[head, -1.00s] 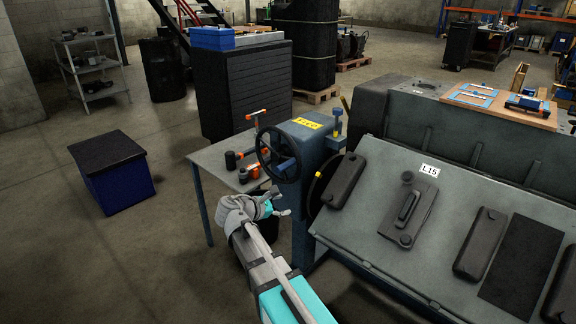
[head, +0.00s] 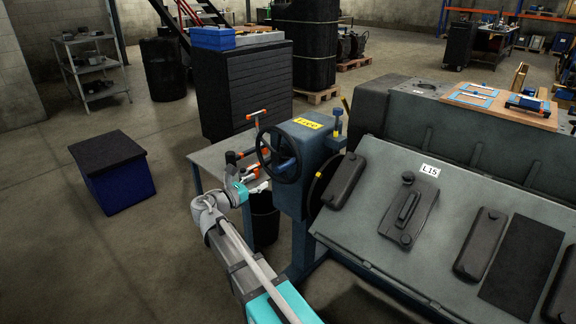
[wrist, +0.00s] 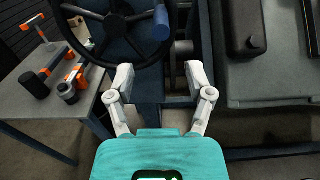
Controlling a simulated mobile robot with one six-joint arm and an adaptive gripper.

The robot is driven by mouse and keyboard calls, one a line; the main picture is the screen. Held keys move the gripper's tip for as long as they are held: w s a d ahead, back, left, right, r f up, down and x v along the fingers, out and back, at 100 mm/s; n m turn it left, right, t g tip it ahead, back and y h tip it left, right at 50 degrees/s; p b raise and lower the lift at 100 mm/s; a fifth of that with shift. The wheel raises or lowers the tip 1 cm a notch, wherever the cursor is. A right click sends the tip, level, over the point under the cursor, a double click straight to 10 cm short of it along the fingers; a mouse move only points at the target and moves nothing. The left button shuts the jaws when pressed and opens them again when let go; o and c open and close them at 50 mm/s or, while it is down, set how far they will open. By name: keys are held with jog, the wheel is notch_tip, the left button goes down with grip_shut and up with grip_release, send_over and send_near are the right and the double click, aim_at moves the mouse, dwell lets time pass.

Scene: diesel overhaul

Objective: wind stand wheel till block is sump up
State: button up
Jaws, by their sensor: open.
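The stand wheel (head: 279,154) is a dark spoked handwheel on the blue stand post (head: 318,150), with a blue handle (wrist: 162,22) near its rim in the wrist view. The engine block (head: 465,150) is a big grey body on the stand, its side with dark covers and an L15 label tilted towards me. My gripper (wrist: 160,77) is open and empty in the wrist view, its fingertips just below the wheel. In the head view my gripper is partly hidden against the small table, left of and below the wheel.
A small grey table (head: 212,160) behind the wheel holds orange and black tools. A dark bin (head: 264,220) stands under it. A blue box with a black lid (head: 113,170) is on the floor at left. The floor in front is free.

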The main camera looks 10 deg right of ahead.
aim_at(287, 164)
jog(key=x, duration=1.3)
jog(key=shift+w+d, duration=0.2)
jog(key=shift+d, duration=0.05)
